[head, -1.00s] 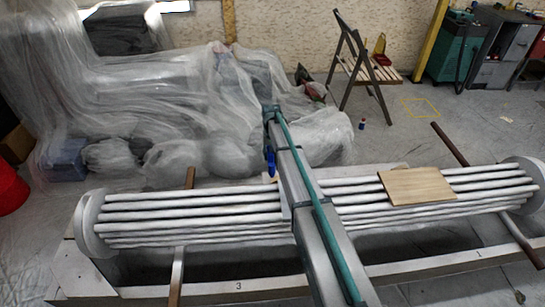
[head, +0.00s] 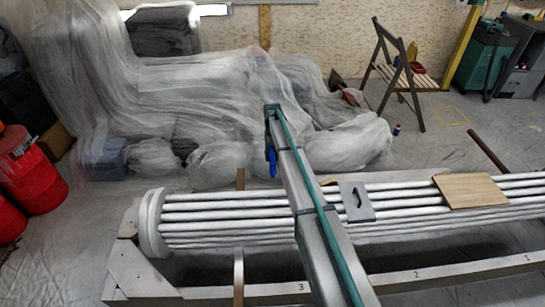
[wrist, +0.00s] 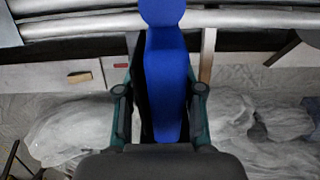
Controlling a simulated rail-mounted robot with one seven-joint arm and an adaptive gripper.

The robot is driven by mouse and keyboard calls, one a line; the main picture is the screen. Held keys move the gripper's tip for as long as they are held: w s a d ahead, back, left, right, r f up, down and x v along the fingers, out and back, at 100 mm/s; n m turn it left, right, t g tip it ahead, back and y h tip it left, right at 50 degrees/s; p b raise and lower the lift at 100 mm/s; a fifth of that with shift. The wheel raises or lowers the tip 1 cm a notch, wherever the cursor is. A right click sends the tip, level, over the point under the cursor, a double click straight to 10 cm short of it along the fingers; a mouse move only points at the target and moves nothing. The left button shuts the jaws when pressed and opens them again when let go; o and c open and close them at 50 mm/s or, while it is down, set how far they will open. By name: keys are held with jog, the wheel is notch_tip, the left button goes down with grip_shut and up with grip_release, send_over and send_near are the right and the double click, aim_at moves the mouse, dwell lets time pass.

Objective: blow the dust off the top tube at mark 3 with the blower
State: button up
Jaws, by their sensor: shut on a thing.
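My gripper (wrist: 160,92) is shut on a blue blower (wrist: 167,75), its green fingers on either side of it. In the head view the blower (head: 271,161) shows as a small blue shape hanging at the far end of my arm, beyond the tube bundle. The top tube (head: 220,196) runs lengthwise along the bundle, and my arm crosses over and hides part of it. Mark 3 (head: 301,287) is on the front beam, just left of my arm. In the wrist view tubes (wrist: 75,25) cross the top edge. Dust cannot be made out.
A grey plate with a slot (head: 356,202) and a wooden board (head: 470,190) lie on the tubes right of my arm. Sheeted goods (head: 200,100) fill the back left. A folding chair (head: 400,75) stands behind. Red drums (head: 30,180) stand left.

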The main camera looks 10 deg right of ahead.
jog(key=shift+s+a+r, duration=0.15)
jog(key=shift+s+a, duration=0.1)
jog(key=shift+s+d+g, duration=0.2)
jog(key=shift+d+g, duration=0.1)
jog(key=shift+g, duration=0.2)
jog(key=shift+s+f, duration=0.15)
jog(key=shift+f, duration=0.3)
jog(key=b+x, duration=0.2)
jog(key=x, duration=0.2)
jog(key=shift+a, duration=0.1)
jog(key=s+d, duration=0.2)
jog(key=d, duration=2)
jog(key=shift+s+d, duration=0.2)
